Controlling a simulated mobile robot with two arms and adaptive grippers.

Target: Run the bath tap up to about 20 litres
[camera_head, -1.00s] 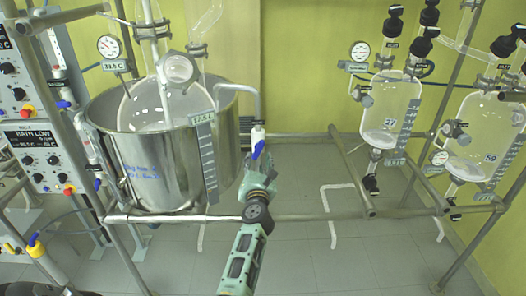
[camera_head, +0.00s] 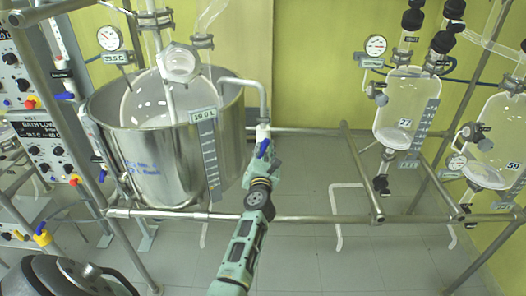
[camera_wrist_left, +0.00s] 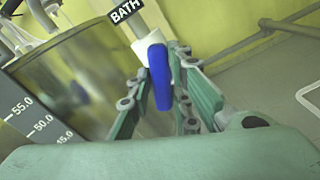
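The steel bath (camera_head: 160,165) stands at the left with a glass vessel (camera_head: 165,95) inside it. A bent tap pipe (camera_head: 263,98) comes over its right rim. Its blue tap handle (camera_head: 263,148) also shows in the left wrist view (camera_wrist_left: 160,77). My left gripper (camera_head: 264,160) is at the handle, with its fingers (camera_wrist_left: 163,72) on either side and seemingly closed on it. The small litre label (camera_head: 203,114) on the bath seems to read about 19.0 L, though the digits are small. A level scale (camera_head: 210,158) hangs below it. My right gripper is not in view.
A metal rail (camera_head: 300,218) runs across in front of the bath. Glass vessels (camera_head: 400,110) (camera_head: 495,145) hang on the frame at the right. Control boxes with knobs (camera_head: 42,148) stand at the far left. The floor between is open.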

